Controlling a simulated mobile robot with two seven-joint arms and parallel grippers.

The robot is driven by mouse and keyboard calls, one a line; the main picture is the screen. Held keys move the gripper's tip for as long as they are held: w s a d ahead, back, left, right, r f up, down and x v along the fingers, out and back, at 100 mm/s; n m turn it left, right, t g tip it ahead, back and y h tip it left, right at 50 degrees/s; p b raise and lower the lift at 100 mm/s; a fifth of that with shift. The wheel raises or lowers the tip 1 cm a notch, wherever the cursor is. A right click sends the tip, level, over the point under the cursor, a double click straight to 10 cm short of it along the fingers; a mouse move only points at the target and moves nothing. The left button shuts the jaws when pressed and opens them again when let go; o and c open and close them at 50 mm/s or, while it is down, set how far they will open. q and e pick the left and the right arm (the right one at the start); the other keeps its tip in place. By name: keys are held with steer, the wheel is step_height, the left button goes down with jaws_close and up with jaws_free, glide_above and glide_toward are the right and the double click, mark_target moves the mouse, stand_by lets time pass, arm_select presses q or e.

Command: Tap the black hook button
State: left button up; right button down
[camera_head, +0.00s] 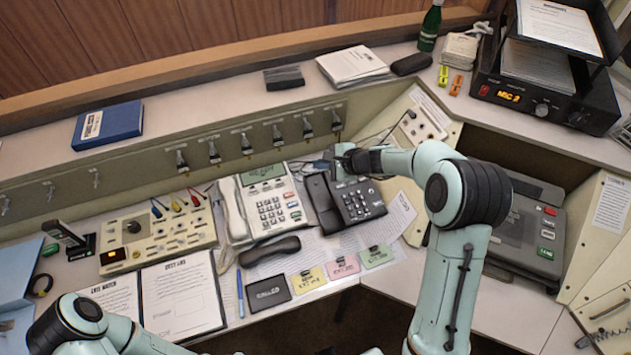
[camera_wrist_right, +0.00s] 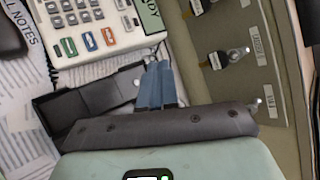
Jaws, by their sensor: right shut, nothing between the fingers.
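The black desk phone (camera_head: 355,203) sits on the console to the right of the cream phone (camera_head: 268,207), its keypad on the right and its dark cradle side (camera_head: 322,206) on the left. No handset rests on it; a black handset (camera_head: 268,250) lies in front of the cream phone. I cannot make out the hook button clearly. My right gripper (camera_head: 322,164) is shut and empty at the phone's back edge. In the right wrist view its blue-grey fingers (camera_wrist_right: 155,66) are beside the black cradle part (camera_wrist_right: 92,104); contact cannot be told.
The cream phone's keypad (camera_wrist_right: 88,22) is close to the right fingers. Coloured cards (camera_head: 342,266) and papers lie in front. A dark console unit (camera_head: 525,225) stands on the right.

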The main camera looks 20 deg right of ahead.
steer(key=b, duration=0.4)
glide_above(312, 183)
steer(key=s+d, duration=0.2)
steer(key=s, duration=0.1)
steer(key=f, duration=0.7)
steer(key=shift+w+a+f, duration=0.2)
steer(key=shift+a+f, duration=0.05)
arm_select(q)
step_height(312, 183, down, 6)
steer(key=s, duration=0.2)
steer(key=shift+s+r+b, duration=0.15)
steer(key=shift+s+b, duration=0.15)
steer(key=shift+b, duration=0.15)
arm_select(e)
steer(key=shift+w+f, duration=0.15)
steer(key=shift+f, duration=0.45)
arm_select(q)
steer(key=shift+s+f+g+b, duration=0.2)
steer(key=shift+f+g+b, duration=0.1)
steer(key=shift+f+b, duration=0.2)
arm_select(e)
steer(key=shift+f, duration=0.45)
